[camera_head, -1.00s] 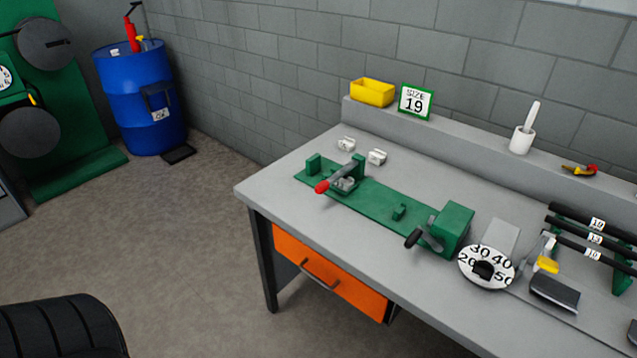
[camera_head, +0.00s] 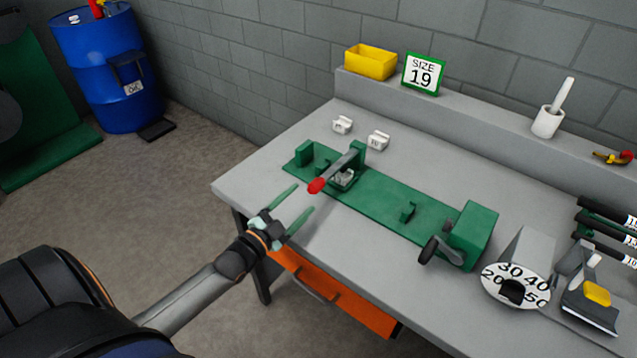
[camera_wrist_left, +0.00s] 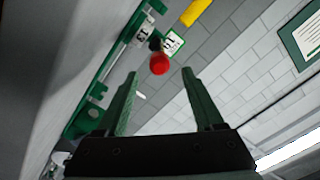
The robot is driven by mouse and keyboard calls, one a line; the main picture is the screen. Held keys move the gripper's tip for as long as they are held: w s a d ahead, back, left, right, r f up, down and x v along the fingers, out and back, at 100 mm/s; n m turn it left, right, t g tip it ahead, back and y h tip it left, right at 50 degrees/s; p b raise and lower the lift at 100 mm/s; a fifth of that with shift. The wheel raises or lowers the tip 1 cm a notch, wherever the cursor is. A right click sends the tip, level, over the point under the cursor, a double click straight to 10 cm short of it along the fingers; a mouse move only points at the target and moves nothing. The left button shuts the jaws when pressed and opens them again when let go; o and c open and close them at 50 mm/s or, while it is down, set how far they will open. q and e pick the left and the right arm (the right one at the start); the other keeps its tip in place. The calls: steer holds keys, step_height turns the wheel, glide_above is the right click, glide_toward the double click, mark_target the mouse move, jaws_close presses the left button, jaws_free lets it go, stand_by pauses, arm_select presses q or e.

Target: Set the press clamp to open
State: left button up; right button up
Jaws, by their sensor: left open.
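The press clamp is on the left part of a green base plate (camera_head: 385,204) on the bench. Its grey lever (camera_head: 341,166) slants toward the front left and ends in a red knob (camera_head: 317,186). My left gripper (camera_head: 301,206) is open and empty beside the bench's front edge, just in front of the red knob and apart from it. In the left wrist view the red knob (camera_wrist_left: 159,64) shows beyond and between the two green fingers (camera_wrist_left: 158,88). My right gripper is not in view.
Two small white blocks (camera_head: 342,124) lie behind the clamp. A green block with a black knob (camera_head: 428,250) and a numbered dial (camera_head: 516,287) stand to the right. A yellow bin (camera_head: 370,62) and a "SIZE 19" sign (camera_head: 423,75) stand on the back ledge. An orange drawer (camera_head: 335,297) is below.

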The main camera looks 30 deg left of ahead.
mark_target(318, 185)
arm_select(q)
steer(key=w, duration=0.7)
steer(key=shift+w+d, duration=0.25)
steer(key=shift+w, duration=0.15)
jaws_close()
stand_by(1.1)
